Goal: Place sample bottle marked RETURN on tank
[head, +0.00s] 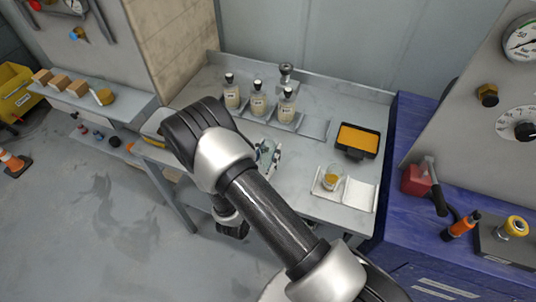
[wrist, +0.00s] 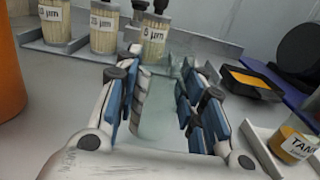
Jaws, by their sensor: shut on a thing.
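My gripper (head: 270,157) is shut on a clear glass sample bottle (wrist: 163,118), held over the front part of the bench. The bottle looks pale and see-through between the blue finger pads in the wrist view; no marking on it can be read, and my arm partly hides it in the head view. A jar with amber contents (head: 332,178) stands on the left part of a white two-part plate (head: 361,194) on the right of the bench. In the wrist view its label (wrist: 299,146) reads "TAN", cut off by the frame edge. The plate's right part is bare.
Three pale bottles with dark caps (head: 258,105), with µm labels, stand in a metal rack at the back. A black tray with an orange-yellow inside (head: 359,140) lies right of them. A blue cabinet (head: 400,130) borders the bench on the right.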

